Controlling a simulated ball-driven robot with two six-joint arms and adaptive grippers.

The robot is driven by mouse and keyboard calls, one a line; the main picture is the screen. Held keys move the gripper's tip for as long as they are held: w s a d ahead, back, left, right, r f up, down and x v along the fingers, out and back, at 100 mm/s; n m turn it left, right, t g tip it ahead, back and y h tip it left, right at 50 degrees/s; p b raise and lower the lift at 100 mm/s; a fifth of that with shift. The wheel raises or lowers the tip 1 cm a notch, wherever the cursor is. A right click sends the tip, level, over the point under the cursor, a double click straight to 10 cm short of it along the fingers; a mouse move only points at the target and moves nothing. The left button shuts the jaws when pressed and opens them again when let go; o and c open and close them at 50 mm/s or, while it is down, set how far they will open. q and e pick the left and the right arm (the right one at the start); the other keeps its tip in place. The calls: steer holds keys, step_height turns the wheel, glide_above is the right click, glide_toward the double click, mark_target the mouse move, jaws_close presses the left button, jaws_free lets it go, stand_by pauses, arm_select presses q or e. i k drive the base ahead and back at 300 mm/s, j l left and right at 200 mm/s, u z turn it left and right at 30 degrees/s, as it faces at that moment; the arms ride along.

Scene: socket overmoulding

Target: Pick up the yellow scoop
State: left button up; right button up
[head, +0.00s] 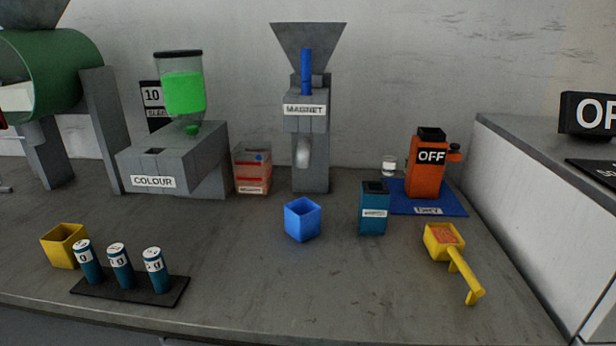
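The yellow scoop (464,277) lies on the grey worktop at the right, near the front. Its square bowl (431,239) is at the back left and holds orange-pink granules. Its handle runs toward the front right and ends in a small crosspiece. Neither of my grippers shows in the head view, and nothing is touching the scoop.
A teal labelled container (373,212) and blue open box (302,220) stand left of the scoop. A raised grey block (545,200) bounds the right. The front centre is clear.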

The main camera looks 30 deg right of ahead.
mark_target(444, 243)
steer(key=z, duration=0.4)
steer(key=l+z, duration=0.1)
steer(key=z, duration=1.05)
steer(key=i+l, duration=0.05)
